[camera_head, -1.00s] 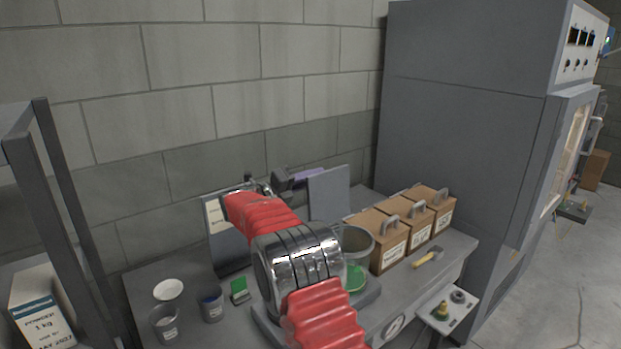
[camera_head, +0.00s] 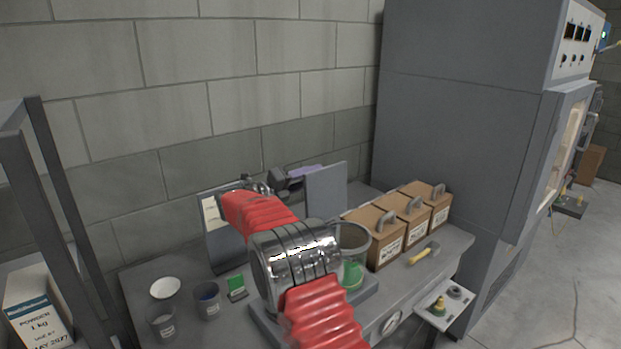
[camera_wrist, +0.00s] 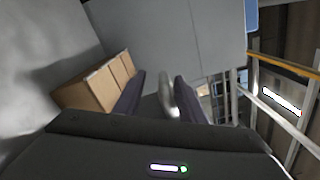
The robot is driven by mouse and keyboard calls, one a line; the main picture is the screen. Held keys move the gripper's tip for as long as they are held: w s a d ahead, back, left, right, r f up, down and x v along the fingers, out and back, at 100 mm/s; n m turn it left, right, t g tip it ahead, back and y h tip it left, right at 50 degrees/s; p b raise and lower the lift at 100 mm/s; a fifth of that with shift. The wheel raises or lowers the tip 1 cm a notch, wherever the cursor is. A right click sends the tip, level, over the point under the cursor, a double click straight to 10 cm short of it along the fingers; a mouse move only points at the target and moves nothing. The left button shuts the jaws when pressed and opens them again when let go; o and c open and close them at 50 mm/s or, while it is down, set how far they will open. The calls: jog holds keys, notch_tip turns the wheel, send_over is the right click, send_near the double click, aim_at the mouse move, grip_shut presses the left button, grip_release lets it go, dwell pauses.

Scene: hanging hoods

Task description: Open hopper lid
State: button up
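A glass-like grey cylinder (camera_head: 352,240) with green inside stands on the bench, partly behind my red arm. An upright flat grey panel (camera_head: 327,190) stands behind it; I cannot tell for sure whether it is the hopper lid. My gripper (camera_head: 303,172) is at the back of the bench, beside the panel, which hides part of its fingertips. In the wrist view my gripper (camera_wrist: 165,95) has its two dark fingers apart. A blurred pale grey piece (camera_wrist: 168,100) shows between them; I cannot tell whether it touches a finger.
Three brown boxes (camera_head: 374,238) with grey handles stand right of the cylinder, beside a yellow-handled tool (camera_head: 424,254). A tall grey cabinet (camera_head: 455,110) bounds the right. A white dish (camera_head: 165,288) and cups (camera_head: 208,300) stand at left. A block wall (camera_head: 230,100) is close behind.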

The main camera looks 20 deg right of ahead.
jog(key=v, duration=1.3)
jog(key=shift+a+f, duration=0.15)
jog(key=shift+a, duration=0.05)
